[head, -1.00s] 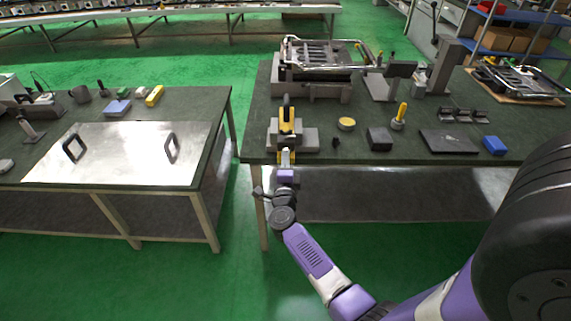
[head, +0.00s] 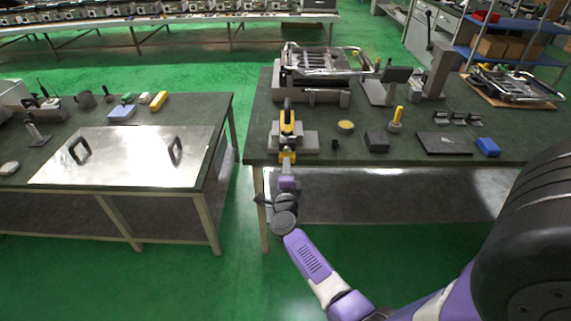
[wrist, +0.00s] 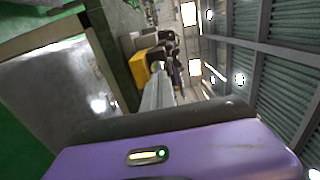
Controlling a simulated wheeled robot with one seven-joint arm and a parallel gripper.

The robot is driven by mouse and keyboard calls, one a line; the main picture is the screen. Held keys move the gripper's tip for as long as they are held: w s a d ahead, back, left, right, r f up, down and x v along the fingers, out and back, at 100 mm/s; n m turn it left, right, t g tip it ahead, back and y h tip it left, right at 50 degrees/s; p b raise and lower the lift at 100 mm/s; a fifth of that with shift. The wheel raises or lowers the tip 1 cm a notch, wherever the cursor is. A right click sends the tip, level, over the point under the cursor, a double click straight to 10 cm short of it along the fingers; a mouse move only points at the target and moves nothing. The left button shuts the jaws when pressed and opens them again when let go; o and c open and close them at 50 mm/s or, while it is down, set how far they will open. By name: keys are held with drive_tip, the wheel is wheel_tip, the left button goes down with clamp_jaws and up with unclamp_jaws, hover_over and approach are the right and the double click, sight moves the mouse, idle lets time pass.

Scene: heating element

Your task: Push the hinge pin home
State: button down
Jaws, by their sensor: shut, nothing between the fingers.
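A yellow and black fixture (head: 287,126) stands on grey blocks (head: 308,141) at the left front edge of the right-hand workbench (head: 400,157) in the head view. I cannot make out the hinge pin as a separate part in either view. My gripper (head: 287,164) is at the bench's front edge, in line with the fixture and directly before it. Its pale fingers (wrist: 160,92) show in the wrist view, close together and empty. They point at a yellow part (wrist: 139,68) and dark parts beyond it. I cannot tell whether the fingertips touch the fixture.
To the right on the bench are a yellow-topped disc (head: 345,126), a dark block (head: 377,141), a yellow-handled tool (head: 397,118) and a blue block (head: 488,146). A metal frame assembly (head: 318,66) stands behind. A second bench with a metal plate (head: 125,158) is left, across a clear floor gap.

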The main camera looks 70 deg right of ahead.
drive_tip(key=v, duration=0.9)
drive_tip(key=shift+f, duration=0.1)
idle(0.4)
